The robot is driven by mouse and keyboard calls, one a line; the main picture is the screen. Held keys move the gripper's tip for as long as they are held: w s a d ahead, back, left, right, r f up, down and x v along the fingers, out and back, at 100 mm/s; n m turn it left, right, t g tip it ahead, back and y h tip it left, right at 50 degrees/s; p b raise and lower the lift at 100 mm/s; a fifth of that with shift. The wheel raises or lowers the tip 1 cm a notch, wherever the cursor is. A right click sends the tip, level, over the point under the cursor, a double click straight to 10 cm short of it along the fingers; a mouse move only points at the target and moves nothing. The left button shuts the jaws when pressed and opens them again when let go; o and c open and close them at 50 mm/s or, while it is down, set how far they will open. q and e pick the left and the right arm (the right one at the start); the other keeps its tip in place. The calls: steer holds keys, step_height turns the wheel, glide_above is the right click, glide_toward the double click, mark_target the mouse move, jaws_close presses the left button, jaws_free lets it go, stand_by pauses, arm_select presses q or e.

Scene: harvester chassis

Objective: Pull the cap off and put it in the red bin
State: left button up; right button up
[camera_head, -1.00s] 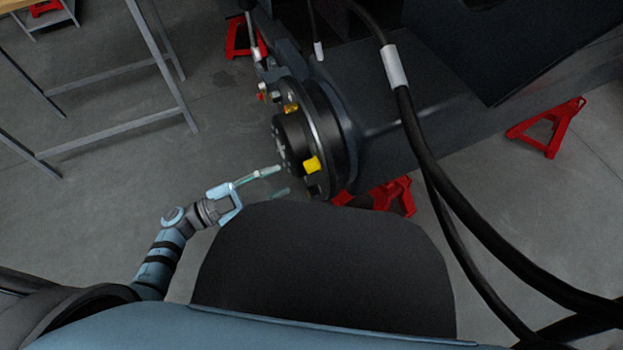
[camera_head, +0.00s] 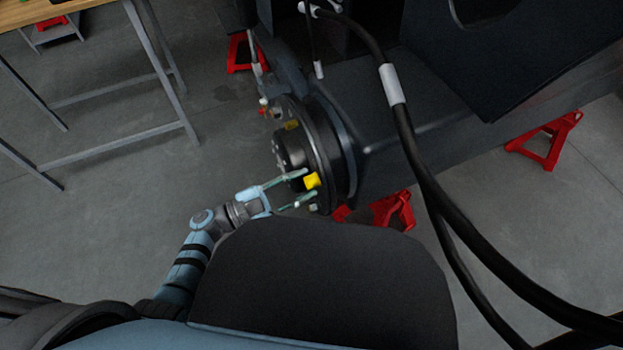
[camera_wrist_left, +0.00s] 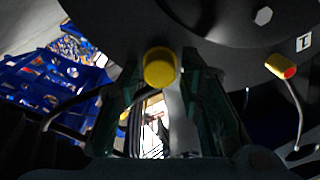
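A yellow cap (camera_head: 312,181) sits on the lower rim of the dark round hub (camera_head: 291,152) on the chassis. In the left wrist view the cap (camera_wrist_left: 160,67) faces the camera, near the middle. My left gripper (camera_head: 310,185) is open, with one finger on either side of the cap. In the left wrist view the two fingers (camera_wrist_left: 163,75) flank it, and I cannot tell whether they touch it. A second yellow piece (camera_head: 292,125) sits higher on the hub. My right gripper is not in view. I see no red bin in these frames.
Thick black hoses (camera_head: 415,130) hang at the right. Red stands (camera_head: 388,211) stand under the chassis. A metal-legged table (camera_head: 163,85) stands at the upper left. Blue bins (camera_wrist_left: 50,82) show in the left wrist view. Floor left of the hub is clear.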

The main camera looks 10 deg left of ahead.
arm_select(q)
steer(key=shift+c, duration=0.3)
steer(key=c, duration=0.6)
steer(key=shift+o, duration=0.2)
steer(key=shift+v, duration=2.6)
